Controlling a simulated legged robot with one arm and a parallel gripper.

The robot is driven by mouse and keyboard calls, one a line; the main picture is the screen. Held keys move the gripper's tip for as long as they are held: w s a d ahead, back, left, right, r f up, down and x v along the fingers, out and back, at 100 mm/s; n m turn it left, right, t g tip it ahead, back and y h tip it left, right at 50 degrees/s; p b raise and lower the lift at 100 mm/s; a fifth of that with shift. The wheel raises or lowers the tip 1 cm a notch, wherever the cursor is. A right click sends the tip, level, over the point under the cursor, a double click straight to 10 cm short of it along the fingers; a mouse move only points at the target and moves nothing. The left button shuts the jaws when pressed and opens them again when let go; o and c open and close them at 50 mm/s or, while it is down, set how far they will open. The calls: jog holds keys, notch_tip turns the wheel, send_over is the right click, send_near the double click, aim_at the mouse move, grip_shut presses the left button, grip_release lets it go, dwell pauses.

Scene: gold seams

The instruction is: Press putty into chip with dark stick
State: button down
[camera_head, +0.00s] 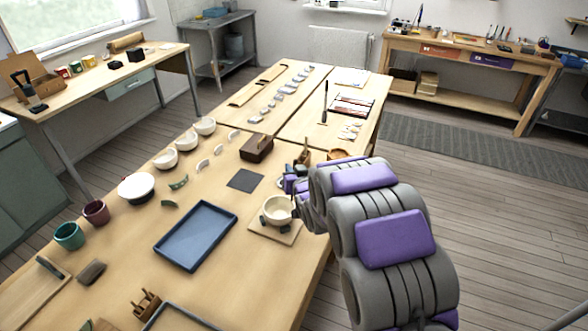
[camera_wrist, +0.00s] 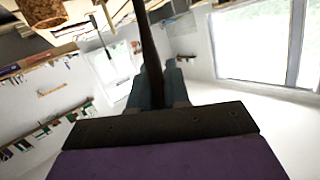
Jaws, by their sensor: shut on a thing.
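My gripper (camera_head: 290,186) is at the end of my purple and grey arm, just above and behind a cream bowl (camera_head: 277,212). In the wrist view my gripper (camera_wrist: 157,90) is shut on a dark stick (camera_wrist: 148,45), which runs away from between the fingers. The stick's far end leaves the top of that view. The bowl sits on a small wooden board (camera_head: 262,232), with dark supports beside it. My arm partly covers the bowl's right side. I cannot make out the chip or any putty on it, nor whether the stick touches the bowl.
A blue tray (camera_head: 196,236) lies left of the bowl, and a dark square mat (camera_head: 245,180) behind it. A brown wooden box (camera_head: 257,148) stands farther back. White bowls (camera_head: 190,141), shards and cups (camera_head: 70,235) line the table's left side.

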jog(key=shift+f+b, duration=0.65)
jog(key=shift+f, duration=2)
jog(key=shift+d, duration=0.15)
jog(key=shift+f+p, duration=0.2)
jog(key=shift+p, duration=0.1)
jog(key=shift+r, duration=0.2)
jog(key=shift+w+p, duration=0.2)
jog(key=shift+p, duration=0.1)
jog(key=shift+w+d, duration=0.15)
jog(key=shift+w, duration=0.15)
